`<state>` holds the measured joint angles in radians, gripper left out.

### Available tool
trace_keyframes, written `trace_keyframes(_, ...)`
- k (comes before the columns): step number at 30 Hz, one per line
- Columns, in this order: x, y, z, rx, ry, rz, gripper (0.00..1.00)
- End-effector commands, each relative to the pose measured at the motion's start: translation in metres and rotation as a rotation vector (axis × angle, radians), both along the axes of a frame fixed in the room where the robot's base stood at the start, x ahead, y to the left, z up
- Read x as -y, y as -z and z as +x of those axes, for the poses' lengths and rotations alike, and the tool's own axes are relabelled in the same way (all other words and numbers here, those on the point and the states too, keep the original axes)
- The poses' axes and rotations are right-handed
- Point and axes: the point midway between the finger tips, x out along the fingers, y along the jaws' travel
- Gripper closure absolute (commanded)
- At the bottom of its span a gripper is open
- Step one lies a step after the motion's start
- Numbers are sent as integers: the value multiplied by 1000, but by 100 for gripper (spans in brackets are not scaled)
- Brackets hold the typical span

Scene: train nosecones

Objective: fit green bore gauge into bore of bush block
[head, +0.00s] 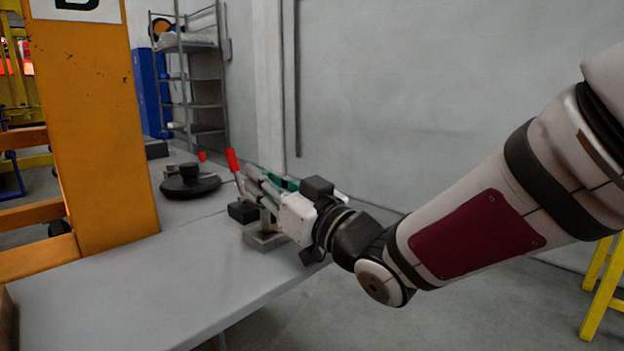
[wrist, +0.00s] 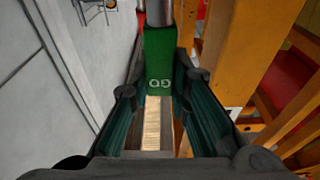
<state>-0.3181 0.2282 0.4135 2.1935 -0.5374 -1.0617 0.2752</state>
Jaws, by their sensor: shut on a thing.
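The green bore gauge (wrist: 158,60) is between the two fingers of my gripper (wrist: 160,88) in the wrist view. Its green body carries pale lettering, and a bright steel cylinder (wrist: 158,12) extends from its far end. In the head view my gripper (head: 268,192) is over the bench's far right part, shut on the gauge, which is mostly hidden by the gripper. A grey metal block (head: 264,239), perhaps the bush block, sits on the bench just below the gripper. Its bore does not show, and I cannot tell whether the gauge touches it.
A red-handled lever (head: 233,161) stands close beside my gripper, with a black block (head: 242,212) below. A dark round part (head: 190,182) lies farther back on the grey bench (head: 150,285). An orange post (head: 98,125) rises at left. The bench's front is clear.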

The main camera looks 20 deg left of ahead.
Motion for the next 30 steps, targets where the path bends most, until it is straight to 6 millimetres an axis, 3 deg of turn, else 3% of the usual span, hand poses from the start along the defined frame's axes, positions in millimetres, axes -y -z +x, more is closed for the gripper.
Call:
trace_keyframes(12,0,10,0,0,0,1,100)
trace_keyframes(13,0,9,0,0,0,1,76)
trace_keyframes(15,0,9,0,0,0,0,60)
trace_keyframes(25,1,11,-1,-2,0,-2,59)
trace_keyframes(30,16,13,-6,-1,2,-2,59)
